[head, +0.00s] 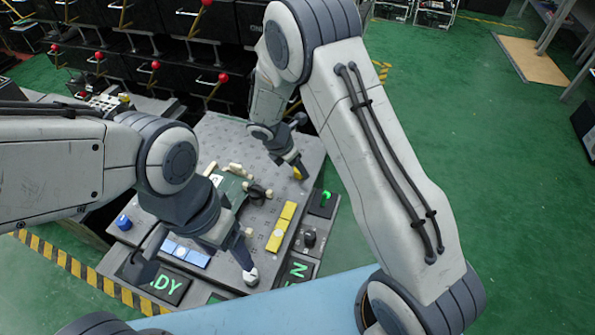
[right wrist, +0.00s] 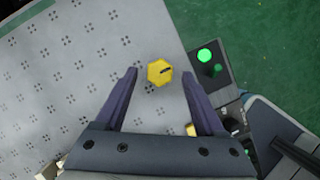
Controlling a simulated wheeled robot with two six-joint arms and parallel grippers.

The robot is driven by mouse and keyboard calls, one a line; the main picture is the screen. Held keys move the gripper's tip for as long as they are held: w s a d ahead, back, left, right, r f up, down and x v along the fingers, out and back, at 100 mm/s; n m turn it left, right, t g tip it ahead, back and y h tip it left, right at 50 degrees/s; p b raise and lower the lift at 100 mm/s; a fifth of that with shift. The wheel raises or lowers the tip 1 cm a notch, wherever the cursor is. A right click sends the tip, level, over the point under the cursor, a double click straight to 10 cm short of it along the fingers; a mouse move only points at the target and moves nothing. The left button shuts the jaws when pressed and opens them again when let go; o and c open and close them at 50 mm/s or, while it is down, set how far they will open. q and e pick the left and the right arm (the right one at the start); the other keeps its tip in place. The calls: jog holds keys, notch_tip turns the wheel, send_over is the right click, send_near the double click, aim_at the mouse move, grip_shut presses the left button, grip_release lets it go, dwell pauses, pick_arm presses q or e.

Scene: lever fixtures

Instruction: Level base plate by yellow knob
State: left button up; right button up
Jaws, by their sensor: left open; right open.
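The yellow knob (right wrist: 159,72) is six-sided with a dark mark on its top. It sits near the edge of the grey base plate (right wrist: 70,60), which is dotted with small holes. My right gripper (right wrist: 160,77) is open. The knob appears between its fingertips, with a gap on both sides. In the head view the knob (head: 299,173) shows just below the right gripper, partly hidden by it. The base plate (head: 225,135) also shows there. My left gripper (head: 197,268) is open over the front of the fixture, with a finger by a small white-topped part.
Yellow blocks (head: 280,228), blue blocks (head: 185,253), a blue knob (head: 124,222) and a black knob (head: 309,238) surround the plate's front. A green light (right wrist: 204,56) glows beside the plate. Red-tipped levers (head: 223,78) stand behind.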

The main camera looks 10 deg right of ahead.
jog(key=shift+x, duration=0.8)
grip_shut()
jog(key=shift+r, duration=0.1)
